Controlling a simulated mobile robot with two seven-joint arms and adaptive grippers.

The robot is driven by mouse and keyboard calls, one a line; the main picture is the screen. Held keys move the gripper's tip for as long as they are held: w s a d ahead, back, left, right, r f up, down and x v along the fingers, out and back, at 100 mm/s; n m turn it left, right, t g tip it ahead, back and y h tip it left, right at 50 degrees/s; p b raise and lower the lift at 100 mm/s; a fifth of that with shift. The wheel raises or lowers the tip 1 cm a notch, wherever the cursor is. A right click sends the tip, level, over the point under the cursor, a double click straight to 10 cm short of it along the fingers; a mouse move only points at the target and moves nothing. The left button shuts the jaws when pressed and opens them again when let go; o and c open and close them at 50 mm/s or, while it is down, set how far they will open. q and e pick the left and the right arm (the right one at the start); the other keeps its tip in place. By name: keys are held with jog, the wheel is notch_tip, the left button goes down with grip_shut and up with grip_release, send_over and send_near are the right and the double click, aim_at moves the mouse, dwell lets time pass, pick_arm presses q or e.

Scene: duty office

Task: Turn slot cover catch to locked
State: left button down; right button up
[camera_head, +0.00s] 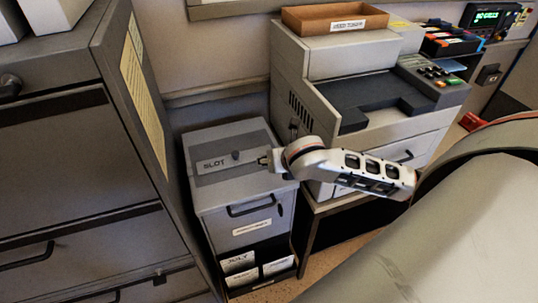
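The slot cover (214,165) is a darker grey plate marked SLOT on top of a low grey cabinet (203,199), left of centre. A small dark knob (236,155) stands on the plate; it may be the catch, but its locked or unlocked setting cannot be read. My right gripper (263,160) reaches in from the right, with its small tip over the right end of the plate, just right of the knob. The tip looks apart from the knob. Whether its fingers are open or shut is too small to tell. My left gripper is not in view.
A tall grey drawer cabinet (60,150) stands close on the left. A beige office machine (340,58) with a keypad (432,74) stands to the right, with an open brown tray (310,18) on top. Below the low cabinet's handle (250,207) are labelled bins (240,263).

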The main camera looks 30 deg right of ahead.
jog(key=shift+w+d+r+n, duration=0.15)
jog(key=shift+w+d+n, duration=0.05)
jog(key=shift+d+n, duration=0.2)
jog(key=shift+w+d+r+n, duration=0.2)
jog(key=shift+d+n, duration=0.1)
jog(key=shift+d, duration=0.1)
jog(key=x, duration=0.7)
jog(key=shift+w+d+f, duration=0.1)
jog(key=shift+w+f, duration=0.15)
jog(key=c, duration=1.1)
